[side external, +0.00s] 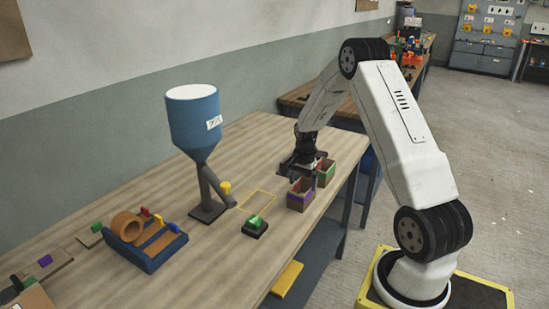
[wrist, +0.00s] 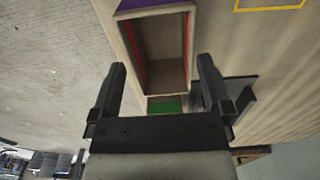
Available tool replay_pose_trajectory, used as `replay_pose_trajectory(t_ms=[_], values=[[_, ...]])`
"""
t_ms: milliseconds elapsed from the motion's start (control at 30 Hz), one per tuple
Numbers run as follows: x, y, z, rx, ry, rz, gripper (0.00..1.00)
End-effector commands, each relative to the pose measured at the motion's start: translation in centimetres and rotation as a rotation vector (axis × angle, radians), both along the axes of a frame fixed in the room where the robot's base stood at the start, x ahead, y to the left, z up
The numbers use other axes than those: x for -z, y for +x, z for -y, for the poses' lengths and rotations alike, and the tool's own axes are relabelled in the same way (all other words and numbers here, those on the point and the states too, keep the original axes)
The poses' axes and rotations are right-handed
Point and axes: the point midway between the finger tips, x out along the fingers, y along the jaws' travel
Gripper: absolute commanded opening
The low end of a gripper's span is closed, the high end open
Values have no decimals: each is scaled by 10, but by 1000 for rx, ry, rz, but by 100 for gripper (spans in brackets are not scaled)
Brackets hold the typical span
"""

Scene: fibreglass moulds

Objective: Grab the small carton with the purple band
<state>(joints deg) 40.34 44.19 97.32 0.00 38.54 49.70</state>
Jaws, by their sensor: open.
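The small carton with the purple band (side external: 300,196) stands upright and open-topped on the wooden table. In the wrist view the carton (wrist: 155,52) shows its empty inside with reddish side walls, and its purple band lies at the top edge. My gripper (side external: 299,170) is at the table behind this carton in the side view. In the wrist view my gripper (wrist: 163,72) is open, with one finger to each side of the carton's lower end. Nothing is between the fingers that I can see as gripped. Contact and exact height cannot be told.
A carton with a green band (side external: 326,172) stands close beside the purple one; its green also shows between my fingers (wrist: 164,104).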

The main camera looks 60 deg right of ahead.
Motion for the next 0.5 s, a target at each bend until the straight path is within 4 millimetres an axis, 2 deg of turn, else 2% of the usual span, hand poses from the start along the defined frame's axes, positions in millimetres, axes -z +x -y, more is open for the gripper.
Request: replay_pose_trajectory(t_ms=[267,500], values=[[5,0,0,-1,0,0,100],[22,0,0,-1,2,-2,100]])
